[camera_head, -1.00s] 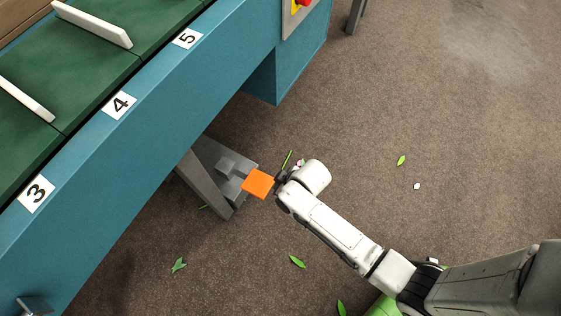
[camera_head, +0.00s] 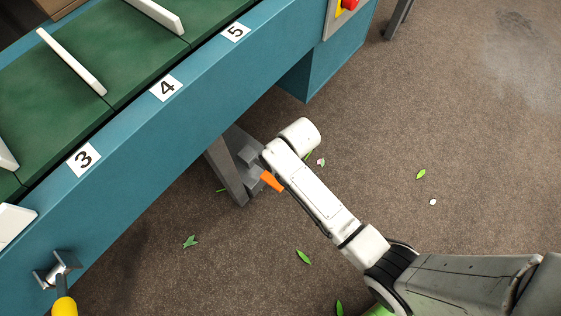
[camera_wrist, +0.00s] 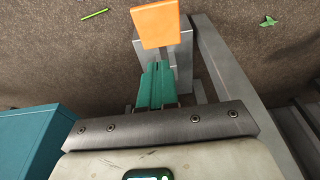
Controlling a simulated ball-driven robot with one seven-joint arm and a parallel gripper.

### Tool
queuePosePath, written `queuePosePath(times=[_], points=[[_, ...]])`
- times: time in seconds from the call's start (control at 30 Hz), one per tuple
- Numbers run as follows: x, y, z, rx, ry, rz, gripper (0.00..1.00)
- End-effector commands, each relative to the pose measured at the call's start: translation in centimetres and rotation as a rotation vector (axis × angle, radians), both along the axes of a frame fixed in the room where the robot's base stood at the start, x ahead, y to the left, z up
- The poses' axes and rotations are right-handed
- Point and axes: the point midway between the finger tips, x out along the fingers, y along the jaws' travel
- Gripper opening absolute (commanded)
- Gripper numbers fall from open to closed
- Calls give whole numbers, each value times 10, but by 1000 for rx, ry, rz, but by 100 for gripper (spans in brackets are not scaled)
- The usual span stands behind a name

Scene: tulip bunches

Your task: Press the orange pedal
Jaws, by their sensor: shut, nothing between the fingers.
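The orange pedal (camera_head: 271,181) is low by the floor, beside the grey metal base under the blue conveyor. My arm covers part of it in the head view. In the wrist view the whole orange plate (camera_wrist: 157,23) shows at the top centre, on a grey mount. My gripper (camera_wrist: 158,68) has teal fingers, shut together with nothing between them. The fingertips lie just below the pedal in the wrist picture, in front of the grey mount, with a small gap to the plate's edge. Their height against the plate is hard to tell. The fingers are hidden behind my arm in the head view.
The conveyor (camera_head: 140,140) with numbered sections and white dividers runs along the left. A grey leg (camera_head: 226,172) stands close to the pedal. A yellow-tipped lever (camera_head: 63,303) is at lower left. Leaves (camera_head: 303,257) lie scattered on the open carpet at right.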

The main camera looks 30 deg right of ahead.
Motion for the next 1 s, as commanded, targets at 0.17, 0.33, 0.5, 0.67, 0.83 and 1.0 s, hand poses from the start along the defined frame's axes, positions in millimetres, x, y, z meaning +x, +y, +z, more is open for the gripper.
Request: queuePosePath(times=[0.17, 0.33, 0.5, 0.67, 0.83, 1.0], points=[[2, 1, -9, 0, -1, 0, 0], [6, 2, -37, 1, 0, 1, 0], [13, 5, -71, 1, 0, 1, 0], [19, 6, -101, 0, -1, 1, 0], [15, 5, -124, 0, -1, 0, 0], [13, 4, -135, 1, -2, 0, 0]])
